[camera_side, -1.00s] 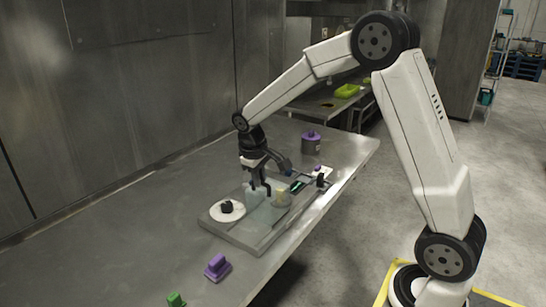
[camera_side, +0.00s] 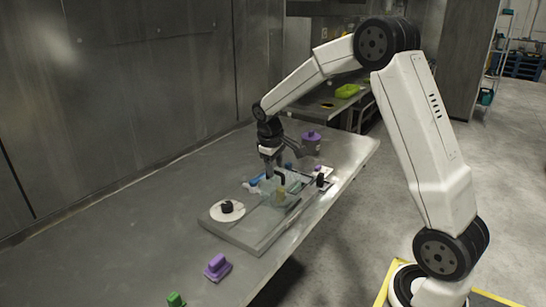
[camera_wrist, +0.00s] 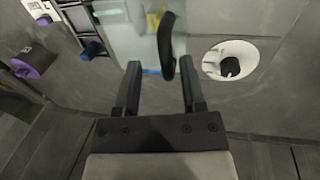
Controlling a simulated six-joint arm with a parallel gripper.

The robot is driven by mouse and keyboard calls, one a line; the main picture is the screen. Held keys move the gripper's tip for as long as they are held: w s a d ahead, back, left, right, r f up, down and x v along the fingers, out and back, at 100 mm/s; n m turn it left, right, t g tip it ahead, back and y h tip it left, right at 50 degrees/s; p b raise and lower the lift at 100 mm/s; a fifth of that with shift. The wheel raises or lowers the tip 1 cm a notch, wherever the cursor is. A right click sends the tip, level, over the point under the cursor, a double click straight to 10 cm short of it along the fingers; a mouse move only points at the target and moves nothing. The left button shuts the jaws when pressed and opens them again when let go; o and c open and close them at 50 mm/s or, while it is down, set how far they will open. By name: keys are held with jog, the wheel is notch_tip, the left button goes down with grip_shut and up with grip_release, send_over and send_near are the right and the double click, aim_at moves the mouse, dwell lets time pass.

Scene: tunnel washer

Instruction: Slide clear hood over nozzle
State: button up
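The clear hood (camera_side: 272,188) is a see-through box with a black upright handle on the fixture plate; it also shows in the wrist view (camera_wrist: 128,38). Its handle (camera_wrist: 166,45) stands near and between my fingertips, with gaps visible. My gripper (camera_wrist: 160,68) points down at the hood, its two fingers spread apart; the side view shows it from outside (camera_side: 271,172). A pale yellowish piece, seemingly the nozzle, shows dimly through the hood in the side view. I cannot tell how fully the hood surrounds it.
A white disc with a black knob (camera_side: 227,211) sits at the plate's near end. A purple canister (camera_side: 311,143) stands behind the plate. Purple (camera_side: 217,267) and green (camera_side: 175,299) pieces lie toward the front. The table's left side is bare.

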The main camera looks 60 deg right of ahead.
jog(key=shift+a+r, duration=0.1)
notch_tip(320, 180, up, 8)
jog(key=a, duration=0.1)
jog(key=shift+a+f, duration=0.2)
jog(key=shift+f, duration=0.05)
dwell(0.3)
jog(key=s+a+f+t+y, duration=0.1)
jog(key=s+a+f, duration=0.5)
jog(key=s+a, duration=0.1)
jog(key=s+a+f+t+y, duration=0.1)
jog(key=s+a+f, duration=0.4)
jog(key=s+a, duration=0.3)
jog(key=shift+s+a+f+t, duration=0.3)
jog(key=shift+s+f, duration=0.05)
jog(key=shift+s, duration=0.25)
dwell(1.1)
